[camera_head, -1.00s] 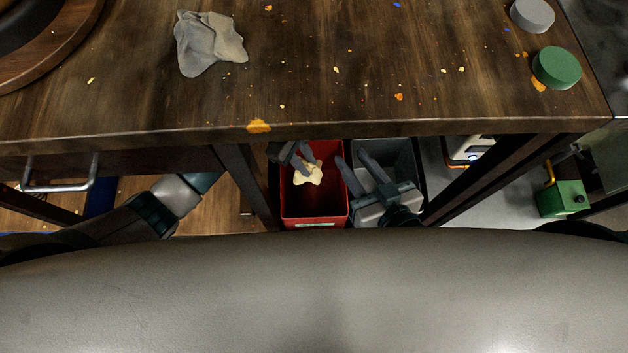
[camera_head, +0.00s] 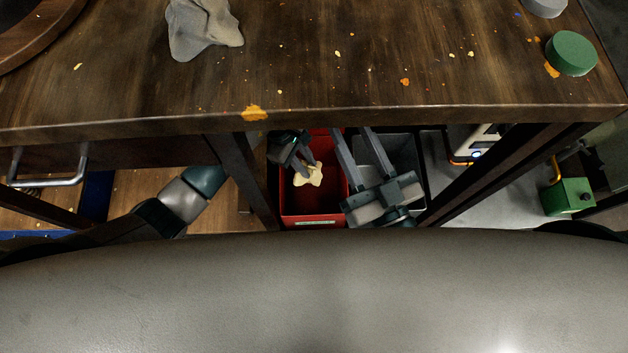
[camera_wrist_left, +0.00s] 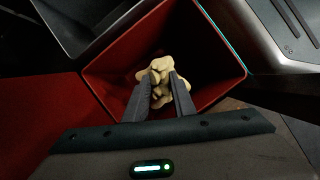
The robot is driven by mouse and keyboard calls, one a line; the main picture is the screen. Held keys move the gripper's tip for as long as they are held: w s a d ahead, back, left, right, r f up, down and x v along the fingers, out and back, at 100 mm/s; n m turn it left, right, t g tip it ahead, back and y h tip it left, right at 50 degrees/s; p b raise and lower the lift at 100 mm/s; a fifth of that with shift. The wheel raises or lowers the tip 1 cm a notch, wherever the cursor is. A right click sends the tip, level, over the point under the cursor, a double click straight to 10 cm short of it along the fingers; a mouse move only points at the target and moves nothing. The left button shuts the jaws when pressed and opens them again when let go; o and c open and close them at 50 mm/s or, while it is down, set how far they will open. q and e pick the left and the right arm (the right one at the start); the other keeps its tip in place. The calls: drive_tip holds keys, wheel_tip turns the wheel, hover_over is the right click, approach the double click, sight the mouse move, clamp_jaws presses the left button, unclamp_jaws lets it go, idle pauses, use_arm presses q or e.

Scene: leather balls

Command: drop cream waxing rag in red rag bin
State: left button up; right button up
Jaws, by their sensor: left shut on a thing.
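The cream waxing rag (camera_head: 308,175) is a small crumpled cloth over the mouth of the red rag bin (camera_head: 312,210). My left gripper (camera_head: 307,168) is shut on it. In the left wrist view the rag (camera_wrist_left: 161,75) bunches at the tips of my left fingers (camera_wrist_left: 158,88), with the red bin's walls (camera_wrist_left: 205,95) around it. I cannot tell its exact height against the rim. My right gripper (camera_head: 352,132) is empty with its two fingers spread apart, over the grey bin's side and pointing toward the bench.
The wooden bench (camera_head: 330,75) overhangs the bins; its front edge is close behind them. A grey bin (camera_head: 405,160) stands right of the red one. A grey rag (camera_head: 202,28) and a green round object (camera_head: 571,53) lie on the bench. A green box (camera_head: 567,197) stands at right.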

use_arm(q)
drive_tip(key=o, duration=1)
drive_tip(key=shift+o, duration=0.2)
drive_tip(key=shift+w+a+r, duration=0.1)
drive_tip(key=shift+a+r, duration=0.05)
drive_tip(key=shift+r, duration=0.2)
drive_tip(key=p+v, duration=0.1)
drive_tip(key=v, duration=0.5)
drive_tip(key=shift+a+r, duration=0.15)
drive_tip(key=shift+r, duration=0.2)
use_arm(e)
drive_tip(key=f+g, duration=0.2)
drive_tip(key=f, duration=0.1)
drive_tip(key=f+g+h, duration=0.1)
drive_tip(key=shift+w+d+f, duration=0.3)
drive_tip(key=shift+d+f, duration=0.1)
